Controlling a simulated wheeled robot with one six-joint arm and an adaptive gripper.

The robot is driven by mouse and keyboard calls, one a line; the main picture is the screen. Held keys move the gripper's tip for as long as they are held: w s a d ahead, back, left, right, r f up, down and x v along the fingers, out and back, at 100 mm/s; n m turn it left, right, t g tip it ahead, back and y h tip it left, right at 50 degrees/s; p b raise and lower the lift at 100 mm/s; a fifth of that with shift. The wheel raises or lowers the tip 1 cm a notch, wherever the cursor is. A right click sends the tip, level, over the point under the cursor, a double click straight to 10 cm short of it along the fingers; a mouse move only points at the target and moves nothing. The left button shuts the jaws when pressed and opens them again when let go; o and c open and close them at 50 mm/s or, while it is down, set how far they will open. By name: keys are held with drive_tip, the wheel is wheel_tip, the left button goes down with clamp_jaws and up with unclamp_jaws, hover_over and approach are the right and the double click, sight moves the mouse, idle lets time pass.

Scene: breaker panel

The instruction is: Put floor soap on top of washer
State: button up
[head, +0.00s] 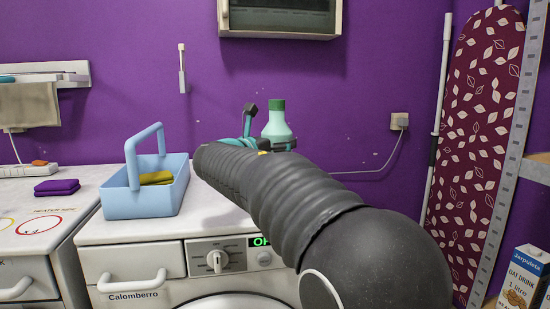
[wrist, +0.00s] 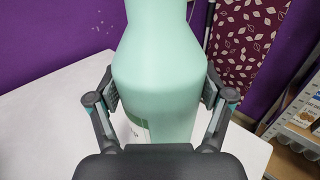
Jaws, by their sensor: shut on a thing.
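The floor soap is a mint-green bottle with a darker green cap (head: 278,122), upright beyond the end of my arm; its lower part is hidden there. My gripper (head: 268,143) is shut on it. In the wrist view the bottle's body (wrist: 160,70) fills the middle, with a finger of my gripper (wrist: 160,92) pressed against each side. The washer (head: 210,222) is white, with a dial and a lit green display. Its white top shows beneath and beside the bottle in the wrist view (wrist: 50,120). I cannot tell whether the bottle's base touches it.
A light blue basket (head: 118,202) with a yellow-green cloth stands on the washer's left part. A white counter with a folded purple cloth (head: 57,187) is further left. A patterned ironing board (head: 478,130) and a carton (head: 522,278) are at right. A cabinet (head: 280,20) hangs above.

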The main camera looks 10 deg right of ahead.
drive_tip(key=shift+f, duration=1.9)
drive_tip(key=shift+b, duration=0.3)
drive_tip(key=shift+f, duration=0.15)
drive_tip(key=o, duration=1.6)
drive_tip(key=shift+o, duration=0.2)
